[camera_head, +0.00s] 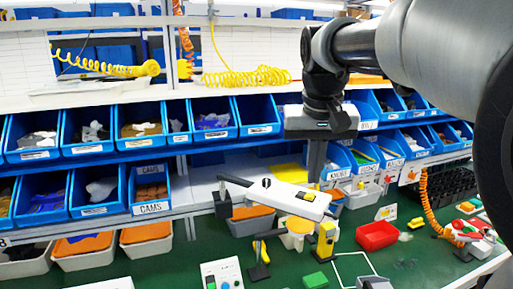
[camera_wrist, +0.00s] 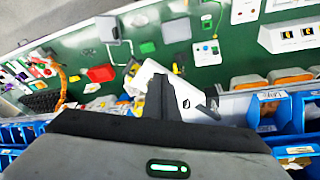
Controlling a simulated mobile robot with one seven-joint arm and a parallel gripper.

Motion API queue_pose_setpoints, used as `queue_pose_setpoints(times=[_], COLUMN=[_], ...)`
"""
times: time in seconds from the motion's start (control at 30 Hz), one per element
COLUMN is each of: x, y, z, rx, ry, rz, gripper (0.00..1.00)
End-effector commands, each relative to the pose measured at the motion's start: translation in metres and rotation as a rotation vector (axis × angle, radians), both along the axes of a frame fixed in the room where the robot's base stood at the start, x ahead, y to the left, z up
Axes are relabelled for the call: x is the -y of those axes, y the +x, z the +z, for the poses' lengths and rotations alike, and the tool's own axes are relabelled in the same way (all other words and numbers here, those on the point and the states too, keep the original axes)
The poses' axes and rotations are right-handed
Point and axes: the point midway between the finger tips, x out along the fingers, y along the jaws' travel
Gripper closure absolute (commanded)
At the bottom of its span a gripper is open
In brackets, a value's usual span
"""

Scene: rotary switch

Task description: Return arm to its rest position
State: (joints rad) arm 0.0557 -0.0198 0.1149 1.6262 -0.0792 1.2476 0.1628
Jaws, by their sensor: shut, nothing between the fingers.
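My gripper (camera_head: 316,180) hangs from my arm, which enters from the upper right in the head view. Its fingers point down, closed together, with nothing held. They are in front of the blue bins and appear just above a white device (camera_head: 278,196) with a black knob and yellow button; whether they touch is unclear. In the wrist view my gripper (camera_wrist: 161,82) overlaps that white device (camera_wrist: 184,97). A white switch box (camera_head: 222,274) with a dark knob and green button lies on the green bench at the bottom. It also shows in the wrist view (camera_wrist: 207,50).
Rows of blue bins (camera_head: 90,128) fill the shelves behind my gripper.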

Motion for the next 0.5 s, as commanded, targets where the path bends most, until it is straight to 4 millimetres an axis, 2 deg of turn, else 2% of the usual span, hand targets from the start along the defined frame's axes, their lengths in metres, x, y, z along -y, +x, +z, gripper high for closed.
queue_pose_setpoints(times=[0.03,0.1,0.3,0.4,0.5], x=[0.001,0.003,0.008,0.008,0.009], y=[-0.029,-0.062,-0.147,-0.176,-0.192], z=[-0.002,-0.010,-0.054,-0.077,-0.095], rx=[0.024,0.056,0.139,0.169,0.188], ry=[-0.005,-0.006,0.005,0.015,0.021], rz=[0.012,0.029,0.069,0.083,0.092], gripper=[1.00,1.00,1.00,1.00,1.00])
